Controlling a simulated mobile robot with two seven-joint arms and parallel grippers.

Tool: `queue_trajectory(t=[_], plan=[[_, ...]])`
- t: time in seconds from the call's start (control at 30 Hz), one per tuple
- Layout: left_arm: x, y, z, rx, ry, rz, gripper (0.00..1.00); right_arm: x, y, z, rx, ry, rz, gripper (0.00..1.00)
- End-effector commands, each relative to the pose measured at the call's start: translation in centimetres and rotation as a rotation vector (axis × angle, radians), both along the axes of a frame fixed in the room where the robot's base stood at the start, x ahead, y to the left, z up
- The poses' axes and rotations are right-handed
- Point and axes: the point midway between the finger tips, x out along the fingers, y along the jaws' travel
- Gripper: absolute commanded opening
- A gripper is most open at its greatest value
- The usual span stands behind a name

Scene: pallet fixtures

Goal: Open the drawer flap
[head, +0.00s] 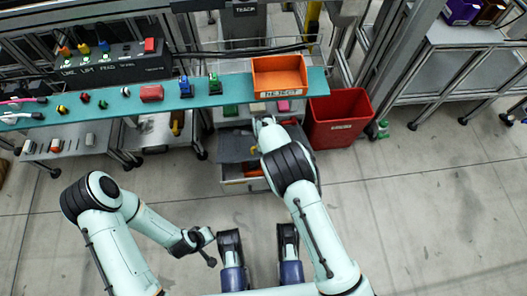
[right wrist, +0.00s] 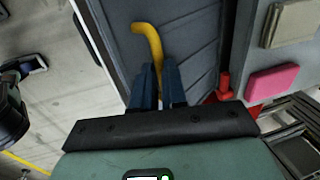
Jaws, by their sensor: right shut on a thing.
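The drawer flap is a dark grey panel (right wrist: 190,35) in the right wrist view, with a yellow hooked handle (right wrist: 148,38) on it. My right gripper (right wrist: 166,82) has its two blue fingers shut on the yellow handle, whose curved end sticks out beyond the fingertips.
A teal shelf (head: 120,104) with several small parts and an orange bin (head: 279,77) runs above the drawer unit. A red bin (head: 338,118) stands right of the unit. A pink block (right wrist: 272,82) lies close to the right gripper.

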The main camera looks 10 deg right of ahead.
Motion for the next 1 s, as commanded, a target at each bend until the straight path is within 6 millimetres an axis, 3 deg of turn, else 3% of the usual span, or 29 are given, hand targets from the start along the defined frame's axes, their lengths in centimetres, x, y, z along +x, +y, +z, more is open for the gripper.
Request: queue_trajectory(t=[0.57, 0.6, 0.63, 0.67, 1.0], plan=[[-0.50, 0.12, -0.38, 0.000, 0.016, 0.002, 0.00, 0.76, -0.01, 0.66, -0.001, -0.004, 0.003, 0.00], [-0.49, 0.12, -0.38, 0.000, 0.016, 0.002, 0.00, 0.76, -0.01, 0.66, -0.001, -0.004, 0.003, 0.25], [-0.49, 0.12, -0.38, 0.000, 0.016, 0.002, 0.00, 0.75, -0.01, 0.65, -0.001, -0.004, 0.003, 0.35], [-0.49, 0.12, -0.38, 0.000, 0.016, 0.002, 0.00, 0.74, -0.01, 0.64, -0.001, -0.004, 0.003, 0.38], [-0.30, 0.08, -0.16, 0.001, 0.010, 0.002, 0.00, 0.59, 0.01, 0.95, 0.000, -0.001, 0.001, 0.38]])
